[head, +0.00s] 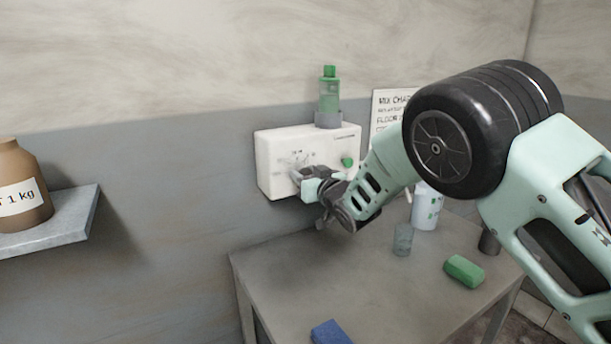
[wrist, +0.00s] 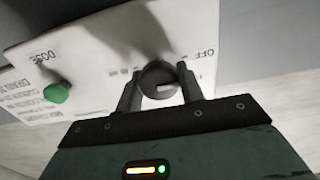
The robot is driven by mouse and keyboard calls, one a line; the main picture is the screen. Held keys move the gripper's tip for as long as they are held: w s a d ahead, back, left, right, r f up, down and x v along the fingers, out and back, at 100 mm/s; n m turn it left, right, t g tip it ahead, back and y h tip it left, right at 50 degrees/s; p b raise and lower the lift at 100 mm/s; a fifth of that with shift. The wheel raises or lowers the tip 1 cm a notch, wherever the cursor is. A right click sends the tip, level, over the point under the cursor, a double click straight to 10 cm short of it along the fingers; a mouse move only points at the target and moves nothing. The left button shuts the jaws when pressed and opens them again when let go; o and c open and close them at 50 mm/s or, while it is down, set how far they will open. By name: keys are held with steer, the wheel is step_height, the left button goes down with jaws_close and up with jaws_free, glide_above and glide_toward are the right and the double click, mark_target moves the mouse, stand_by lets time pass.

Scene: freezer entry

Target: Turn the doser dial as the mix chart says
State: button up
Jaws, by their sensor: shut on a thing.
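The doser (head: 285,143) is a white box on the wall, with a green bottle (head: 329,95) upright on top and a green button (head: 347,161) on its front. In the wrist view its dark round dial (wrist: 158,80) has a pale pointer mark, and "OFF" is printed to the right of it. My gripper (wrist: 160,88) is shut on the dial, one finger on each side; in the head view my gripper (head: 303,177) hides it. The mix chart (head: 385,103) hangs right of the doser, partly hidden by my arm. Its rows are too small or cut off to read fully.
A grey table (head: 290,271) stands below the doser. On it are a clear cup (head: 403,240), a white bottle (head: 426,210), a green sponge (head: 464,271) and a blue block (head: 330,333). A brown jar (head: 20,170) stands on a wall shelf (head: 60,222) at left.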

steer(key=shift+f+m+b, duration=0.1)
steer(key=shift+m+b, duration=0.2)
steer(key=shift+b, duration=0.1)
steer(key=shift+d+f+m+b, duration=0.1)
steer(key=shift+d+m+b, duration=0.05)
steer(key=shift+m+b, duration=0.95)
steer(key=m+b, duration=0.3)
steer(key=shift+w+b, duration=0.1)
steer(key=shift+b, duration=0.3)
steer(key=m+b, duration=0.6)
steer(key=m, duration=0.1)
steer(key=shift+d+f+m, duration=0.1)
steer(key=shift+f+m, duration=0.05)
steer(key=shift+m, duration=0.15)
steer(key=m+b, duration=0.3)
steer(key=shift+f+m, duration=0.1)
steer(key=shift+m, duration=0.2)
steer(key=m+b, duration=0.3)
steer(key=shift+f+m+b, duration=0.1)
steer(key=shift+m+b, duration=0.2)
steer(key=shift+b, duration=0.1)
steer(key=m+b, duration=0.3)
steer(key=m, duration=0.1)
steer(key=shift+m+b, duration=1)
steer(key=shift+m, duration=0.1)
